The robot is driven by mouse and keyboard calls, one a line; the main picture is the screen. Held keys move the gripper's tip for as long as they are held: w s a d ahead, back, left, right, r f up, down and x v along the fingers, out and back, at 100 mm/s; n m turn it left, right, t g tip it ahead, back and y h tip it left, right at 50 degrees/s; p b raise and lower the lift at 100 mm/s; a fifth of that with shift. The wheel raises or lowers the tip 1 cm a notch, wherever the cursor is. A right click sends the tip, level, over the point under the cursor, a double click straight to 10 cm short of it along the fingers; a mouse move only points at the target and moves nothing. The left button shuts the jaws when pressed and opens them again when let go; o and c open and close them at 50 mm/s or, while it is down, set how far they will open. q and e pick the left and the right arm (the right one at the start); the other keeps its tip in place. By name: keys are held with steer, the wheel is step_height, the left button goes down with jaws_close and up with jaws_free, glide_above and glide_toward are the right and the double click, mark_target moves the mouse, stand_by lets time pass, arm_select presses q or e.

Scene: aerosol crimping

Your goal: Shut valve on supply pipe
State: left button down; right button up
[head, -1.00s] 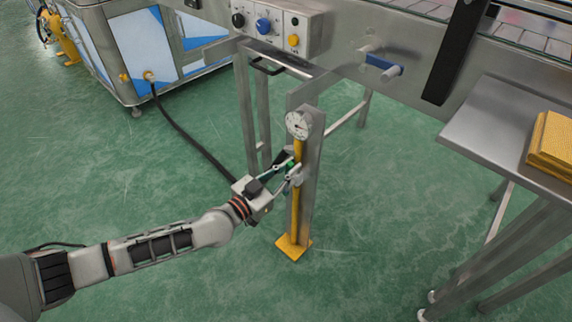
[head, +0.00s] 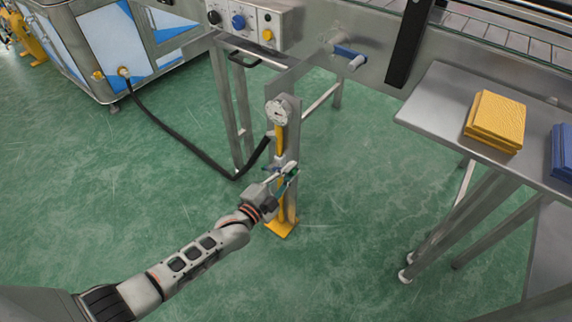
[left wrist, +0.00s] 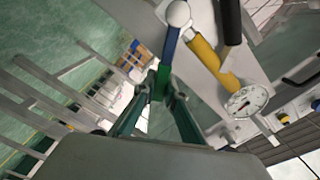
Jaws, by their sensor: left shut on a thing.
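The yellow supply pipe (head: 280,139) runs down a grey metal post below a round white gauge (head: 279,108). In the left wrist view the pipe (left wrist: 204,55) meets a pale round valve body (left wrist: 178,14). A blue lever (left wrist: 169,47) extends from that body, with a green part at its end. My left gripper (head: 291,174) is in front of the post, below the gauge. Its fingertips (left wrist: 160,92) are shut on the lever's end in the left wrist view. The gripper hides much of the lever in the head view. My right gripper is out of view.
A black hose (head: 190,147) runs from the blue-and-white cabinet (head: 83,38) to the post. A steel table with yellow sponge-like blocks (head: 495,121) and a blue block (head: 563,150) stands at right. The knob panel (head: 243,20) is above. Green floor lies open left of the post.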

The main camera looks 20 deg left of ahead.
arm_select(q)
steer(key=f+m+b, duration=0.1)
steer(key=m, duration=0.1)
steer(key=f+m+b, duration=0.1)
steer(key=f+m, duration=0.1)
steer(key=d+f+m+b, duration=0.1)
steer(key=m, duration=0.1)
steer(key=shift+s+f, duration=0.25)
steer(key=shift+f, duration=0.15)
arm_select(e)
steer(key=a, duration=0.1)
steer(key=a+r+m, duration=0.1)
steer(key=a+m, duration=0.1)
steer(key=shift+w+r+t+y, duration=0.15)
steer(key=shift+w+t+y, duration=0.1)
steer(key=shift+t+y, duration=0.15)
arm_select(q)
steer(key=c, duration=2.3)
jaws_free()
steer(key=shift+c, duration=0.2)
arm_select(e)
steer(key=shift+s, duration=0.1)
arm_select(q)
steer(key=v, duration=1.2)
steer(key=shift+r, duration=0.1)
